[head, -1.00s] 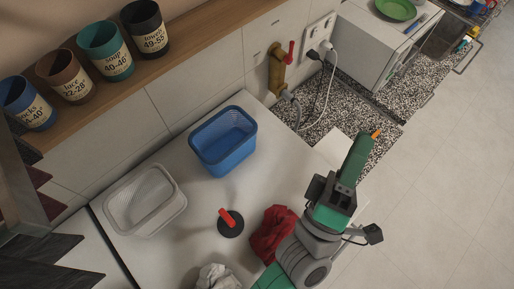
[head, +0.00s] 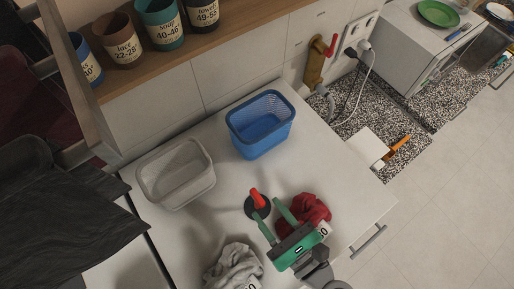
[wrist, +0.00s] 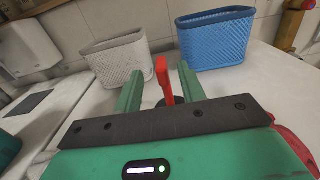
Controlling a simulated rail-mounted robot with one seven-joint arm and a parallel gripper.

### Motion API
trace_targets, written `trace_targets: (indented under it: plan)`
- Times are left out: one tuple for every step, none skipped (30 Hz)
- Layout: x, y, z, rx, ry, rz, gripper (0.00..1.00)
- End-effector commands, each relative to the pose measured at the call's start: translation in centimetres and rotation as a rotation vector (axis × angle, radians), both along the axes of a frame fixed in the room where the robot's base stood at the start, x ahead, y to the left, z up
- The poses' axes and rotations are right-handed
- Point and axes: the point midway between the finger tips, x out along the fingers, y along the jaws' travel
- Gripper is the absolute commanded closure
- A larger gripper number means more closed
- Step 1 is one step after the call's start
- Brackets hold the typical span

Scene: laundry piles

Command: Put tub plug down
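The tub plug, a black disc with an upright red handle (head: 257,198), sits on the white worktop (head: 225,188). My green gripper (head: 266,208) is open and low over the worktop, just to the lower right of the plug, with its fingers pointing at it. In the wrist view the red handle (wrist: 163,80) appears between the two open fingertips (wrist: 158,73), and the black disc is mostly hidden behind the gripper body. I cannot tell whether the fingers touch the handle; nothing is gripped.
A red cloth (head: 309,208) lies right beside my gripper, partly behind it. A grey-white cloth (head: 235,265) with a tag lies at the front. A white basket (head: 176,178) and a blue basket (head: 261,124) stand behind the plug. The worktop's right part is clear.

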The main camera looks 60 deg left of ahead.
Motion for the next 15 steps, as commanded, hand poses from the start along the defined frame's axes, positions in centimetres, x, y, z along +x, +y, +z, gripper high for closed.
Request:
trace_targets:
  plan:
    - [0.0,0.2,0.0,0.0,0.0,-0.001,0.6]
    - [0.0,0.3,0.0,0.0,0.0,-0.002,0.6]
    - [0.0,0.3,0.0,0.0,0.0,-0.002,0.6]
    - [0.0,0.3,0.0,0.0,0.001,-0.002,0.6]
    - [0.0,0.4,0.0,0.001,0.001,-0.002,0.6]
    - [0.0,0.7,0.1,0.001,0.001,-0.001,0.6]
    - [0.0,0.9,0.2,0.002,0.002,-0.001,0.6]
    - [-0.1,1.3,0.3,0.002,0.002,0.0,0.6]
    - [-0.2,1.9,0.4,0.003,0.003,0.002,0.6]
    - [-0.2,2.5,0.5,0.003,0.003,0.002,0.6]
    - [-0.2,3.0,0.5,0.003,0.003,0.001,0.6]
    - [-0.3,3.8,0.5,0.002,0.003,0.002,0.6]
    - [-0.3,4.4,0.4,0.002,0.003,0.001,0.6]
    - [-0.4,4.9,0.3,0.002,0.003,0.001,0.6]
    - [-0.4,5.3,0.2,0.002,0.002,0.0,0.6]
